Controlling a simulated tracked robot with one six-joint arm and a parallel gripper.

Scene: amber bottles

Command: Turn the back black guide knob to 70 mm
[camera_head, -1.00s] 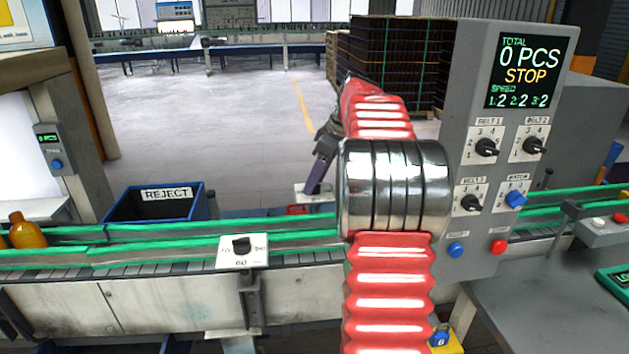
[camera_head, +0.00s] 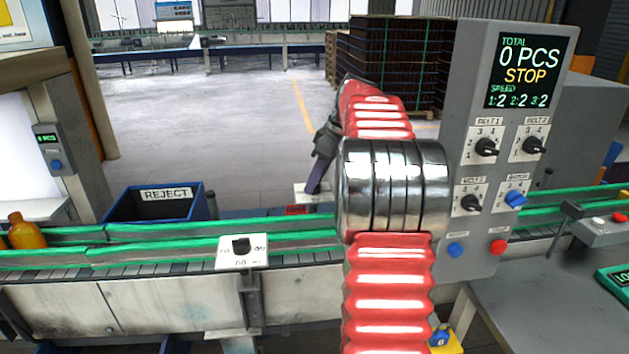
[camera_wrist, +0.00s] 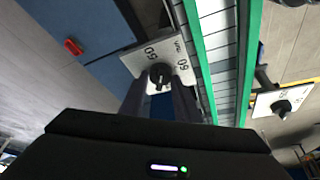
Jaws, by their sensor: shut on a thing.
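The back black guide knob (camera_wrist: 160,75) sits on a white scale plate (camera_wrist: 146,50) beyond the conveyor. In the wrist view the plate shows markings that look like 50 and 60; the knob's exact setting is hard to read. My gripper (camera_wrist: 160,84) is shut on this knob, with one finger on each side. In the head view my gripper (camera_head: 315,188) reaches down to the back plate (camera_head: 304,195), and the knob is hidden behind the fingers. The front black guide knob (camera_head: 240,246) is on its own white plate (camera_head: 230,263) at the near side.
The conveyor with green guide rails (camera_head: 160,245) runs between the two plates. A blue reject bin (camera_head: 155,204) stands left of the back plate. An amber bottle (camera_head: 26,232) is at far left. The grey control panel (camera_head: 470,238) rises to the right of my arm.

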